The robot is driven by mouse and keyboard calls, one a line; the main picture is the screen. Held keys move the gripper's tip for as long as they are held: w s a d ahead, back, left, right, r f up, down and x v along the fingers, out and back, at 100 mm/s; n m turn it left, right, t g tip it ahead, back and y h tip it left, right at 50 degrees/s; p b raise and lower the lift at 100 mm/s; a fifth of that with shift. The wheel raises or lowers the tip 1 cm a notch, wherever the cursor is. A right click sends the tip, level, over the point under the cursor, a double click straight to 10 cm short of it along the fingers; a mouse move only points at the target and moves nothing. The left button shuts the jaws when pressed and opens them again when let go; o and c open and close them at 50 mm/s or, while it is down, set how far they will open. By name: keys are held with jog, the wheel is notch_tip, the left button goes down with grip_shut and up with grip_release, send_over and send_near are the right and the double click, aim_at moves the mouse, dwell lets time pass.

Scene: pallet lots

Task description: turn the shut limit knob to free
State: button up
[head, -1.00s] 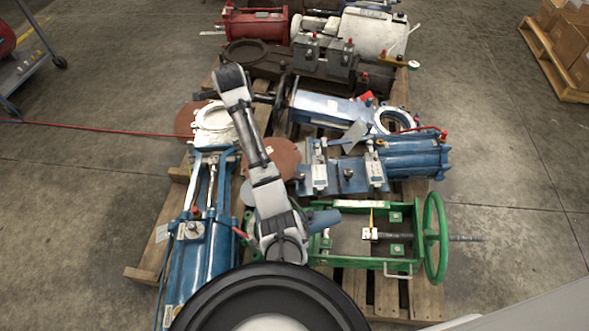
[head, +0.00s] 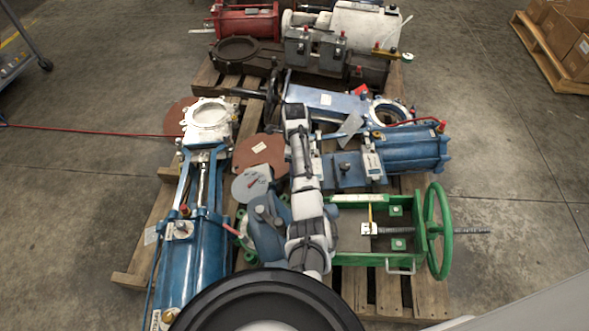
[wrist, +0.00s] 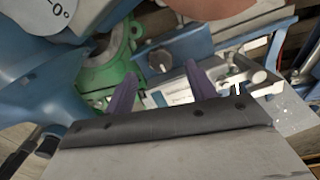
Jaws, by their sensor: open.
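In the wrist view, a dark round knob (wrist: 160,60) stands on a blue plate (wrist: 187,46). My gripper (wrist: 160,85) shows there with its two purple fingers apart and nothing between them. The knob lies just beyond the fingertips, and I see no contact. In the head view, a dark knob (head: 343,167) sits on the blue bracket right of my arm; I cannot tell whether it is the same one. No limit label or knob setting is readable. My gripper is hidden behind my arm in the head view.
A green frame with a handwheel (head: 438,231) stands at right, and a long blue cylinder (head: 190,268) at left. A grey dial (head: 252,184) and brown discs lie between. Other valves crowd the pallet. Bare floor (head: 520,220) is free at right.

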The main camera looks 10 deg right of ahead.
jog(key=shift+f+b, duration=0.35)
jog(key=shift+f, duration=1.8)
jog(key=shift+c, duration=0.2)
jog(key=c, duration=0.9)
